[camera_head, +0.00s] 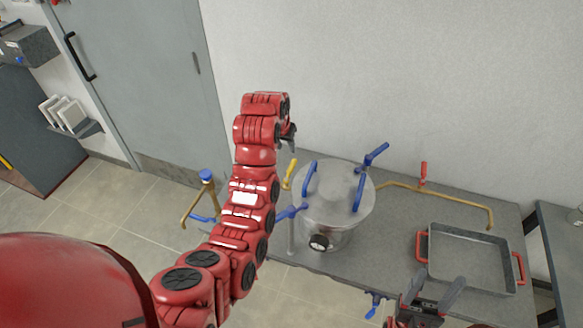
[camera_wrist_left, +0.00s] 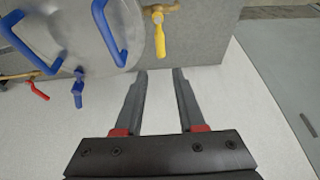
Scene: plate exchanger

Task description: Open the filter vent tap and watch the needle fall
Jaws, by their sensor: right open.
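A steel filter vessel (camera_head: 336,212) with a round lid and blue handles stands on the grey bench. A small gauge (camera_head: 319,242) sits on its front; its needle is too small to read. A yellow tap handle (camera_head: 290,173) is beside the lid, partly behind my left arm; it also shows in the left wrist view (camera_wrist_left: 159,35). Which tap is the vent is not marked. My left gripper (camera_head: 289,140) is above and behind the vessel, fingers apart and empty in the wrist view (camera_wrist_left: 160,75), near the yellow handle but not touching it. My right gripper (camera_head: 435,286) is open in front of the tray.
A blue tap (camera_head: 375,156) stands behind the lid. A red tap (camera_head: 423,170) sits on a brass pipe (camera_head: 462,196) along the back of the bench. A grey tray (camera_head: 468,258) with red handles is at the right. More blue taps (camera_head: 374,303) stick out around the bench.

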